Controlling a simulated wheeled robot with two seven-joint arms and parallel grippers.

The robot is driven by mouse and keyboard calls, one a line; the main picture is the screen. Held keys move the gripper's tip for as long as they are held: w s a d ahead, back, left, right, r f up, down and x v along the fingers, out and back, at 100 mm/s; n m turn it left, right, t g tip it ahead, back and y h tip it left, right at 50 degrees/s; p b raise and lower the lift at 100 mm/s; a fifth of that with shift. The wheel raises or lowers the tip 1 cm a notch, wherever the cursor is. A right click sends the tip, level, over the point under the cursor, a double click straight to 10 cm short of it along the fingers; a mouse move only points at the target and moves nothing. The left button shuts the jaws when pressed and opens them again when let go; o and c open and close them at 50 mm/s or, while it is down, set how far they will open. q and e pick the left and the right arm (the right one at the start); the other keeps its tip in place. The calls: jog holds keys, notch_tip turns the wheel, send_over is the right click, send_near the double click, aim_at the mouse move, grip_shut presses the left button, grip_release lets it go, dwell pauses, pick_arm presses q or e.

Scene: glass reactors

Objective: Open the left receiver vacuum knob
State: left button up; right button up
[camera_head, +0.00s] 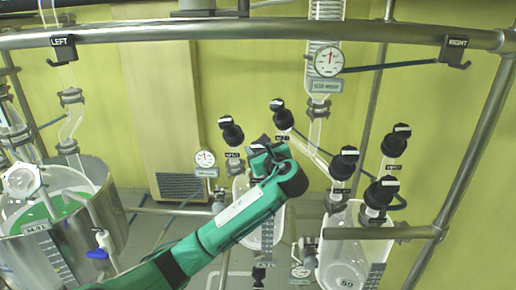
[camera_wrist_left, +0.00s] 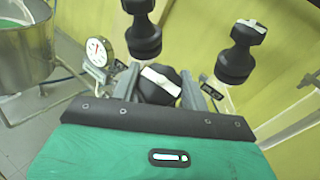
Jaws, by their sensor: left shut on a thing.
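The left receiver (camera_head: 241,205) is a glass vessel at the middle of the head view, partly hidden by my left arm. My left gripper (camera_head: 262,150) is above it, at one of its black knobs. In the left wrist view, the fingers of my left gripper (camera_wrist_left: 160,83) are shut on a black knob (camera_wrist_left: 153,95) with a white mark on top. The gripper hides most of this knob in the head view. Two other black knobs stand close by, one on the left (camera_head: 231,132) and one behind (camera_head: 281,115). Their labels are too small to read. My right gripper is out of view.
A right receiver (camera_head: 345,262) with several black knobs stands to the right. A round gauge (camera_head: 204,158) is left of my gripper; another (camera_head: 328,60) hangs above. A metal rail (camera_head: 230,30) crosses the top. A steel vessel (camera_head: 105,225) is at the left.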

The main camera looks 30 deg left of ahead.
pick_arm(q)
jog(key=n+g+y, duration=0.1)
jog(key=n+g, duration=0.4)
jog(key=shift+n+g, duration=0.4)
jog(key=n+g+h, duration=0.1)
jog(key=n+g, duration=0.2)
jog(key=n, duration=0.1)
jog(key=shift+w+d+g, duration=0.1)
jog(key=shift+g, duration=0.3)
jog(key=n+g+h, duration=0.2)
jog(key=n+g, duration=0.1)
jog(key=shift+n+g+h, duration=1.2)
jog(key=shift+n+h, duration=0.3)
jog(key=shift+n, duration=0.4)
jog(key=o, duration=1)
jog(key=shift+n, duration=0.3)
jog(key=shift+m, duration=0.4)
